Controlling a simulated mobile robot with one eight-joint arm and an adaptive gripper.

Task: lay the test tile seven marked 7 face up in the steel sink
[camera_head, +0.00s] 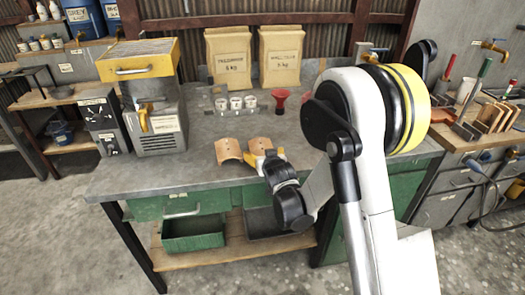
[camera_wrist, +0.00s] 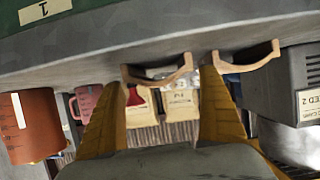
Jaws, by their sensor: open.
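Two curved terracotta tiles lie side by side on the grey workbench: a left tile (camera_head: 228,150) and a right tile (camera_head: 260,146). No number can be read on either. My gripper (camera_head: 262,158) is at the near edge of the right tile. In the wrist view, which is upside down, the fingers are open, with the right tile (camera_wrist: 157,76) showing in the gap between them. The left tile (camera_wrist: 247,58) shows beyond the right-hand finger. Whether the fingers touch a tile cannot be told. I cannot make out the steel sink.
A yellow-topped machine (camera_head: 145,100) stands on the bench at left. White cups (camera_head: 236,103), a red funnel (camera_head: 280,100) and two paper bags (camera_head: 229,57) stand behind the tiles. At right, a bench holds a wooden rack (camera_head: 495,118). A tap (camera_head: 494,46) is on the wall.

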